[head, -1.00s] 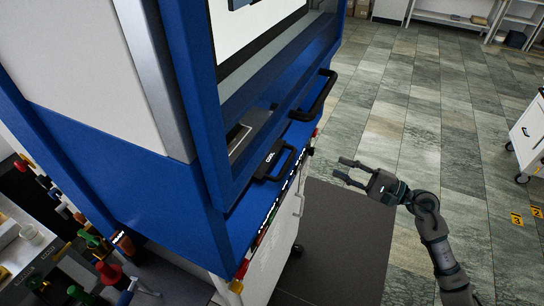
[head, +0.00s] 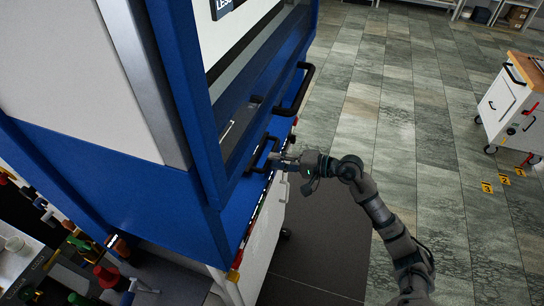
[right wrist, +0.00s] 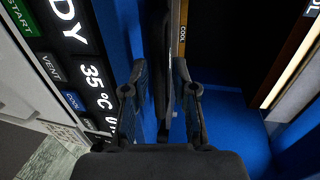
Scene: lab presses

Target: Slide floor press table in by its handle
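The tall blue and white floor press (head: 105,150) fills the left of the head view. Its lower black handle (head: 262,152) sticks out from the front at the table's level. My right gripper (head: 281,158) is at that handle, reaching in from the right. In the right wrist view my right gripper (right wrist: 160,95) is open. Its fingers stand on both sides of a dark handle bar (right wrist: 161,70), with gaps visible between fingers and bar. The table itself is mostly hidden by the press frame. My left gripper is not in view.
A second black handle (head: 294,90) sits higher on the press front, close above my gripper. A lit control panel (right wrist: 70,70) shows beside the fingers. Several coloured-handled items (head: 80,245) are at lower left. A white cart (head: 510,105) stands right.

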